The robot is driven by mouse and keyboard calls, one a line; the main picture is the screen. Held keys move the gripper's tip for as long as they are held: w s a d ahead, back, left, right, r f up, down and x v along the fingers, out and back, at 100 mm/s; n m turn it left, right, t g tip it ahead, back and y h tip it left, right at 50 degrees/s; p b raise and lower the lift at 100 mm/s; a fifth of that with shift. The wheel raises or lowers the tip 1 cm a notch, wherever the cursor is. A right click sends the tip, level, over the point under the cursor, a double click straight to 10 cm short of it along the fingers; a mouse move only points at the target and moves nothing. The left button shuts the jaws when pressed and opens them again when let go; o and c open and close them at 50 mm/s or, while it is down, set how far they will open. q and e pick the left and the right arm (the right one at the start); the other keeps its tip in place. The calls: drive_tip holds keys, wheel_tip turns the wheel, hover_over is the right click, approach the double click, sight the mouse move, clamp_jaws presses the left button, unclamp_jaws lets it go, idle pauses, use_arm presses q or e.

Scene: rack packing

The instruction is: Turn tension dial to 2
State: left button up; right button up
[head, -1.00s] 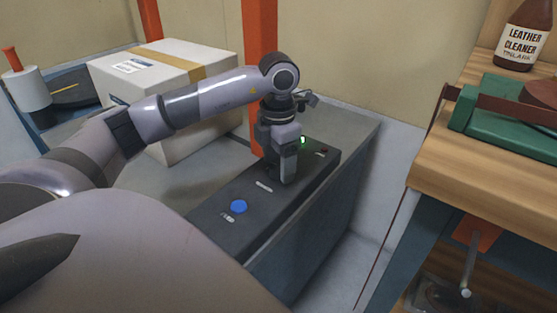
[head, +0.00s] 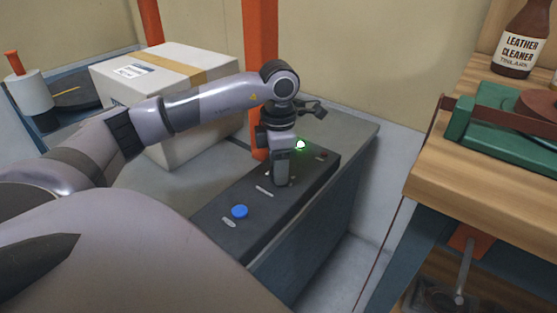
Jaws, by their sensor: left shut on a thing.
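A dark control panel (head: 228,224) lies on top of a grey cabinet. It has a blue round button (head: 239,211), a lit green lamp (head: 300,145) and small pale labels. My left gripper (head: 281,183) points straight down onto the middle of the panel. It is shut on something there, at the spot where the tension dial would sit. The dial itself is hidden behind the fingers, so its setting cannot be read. My right gripper is not in view.
A white cardboard box (head: 165,75) with tan tape stands behind my left arm. An orange post (head: 261,45) rises behind the panel. A wooden bench (head: 500,175) with a green tool (head: 500,125) and a brown cleaner bottle (head: 521,40) is at the right.

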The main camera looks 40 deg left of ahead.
use_arm(q)
drive_tip(key=shift+r+m, duration=0.1)
drive_tip(key=shift+m, duration=0.7)
drive_tip(key=shift+m+p, duration=0.45)
drive_tip(key=shift+m, duration=1.05)
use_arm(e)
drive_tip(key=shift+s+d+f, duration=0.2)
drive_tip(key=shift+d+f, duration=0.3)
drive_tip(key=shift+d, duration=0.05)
use_arm(q)
drive_tip(key=shift+m, duration=0.3)
drive_tip(key=o, duration=1.1)
drive_tip(key=shift+c, duration=0.2)
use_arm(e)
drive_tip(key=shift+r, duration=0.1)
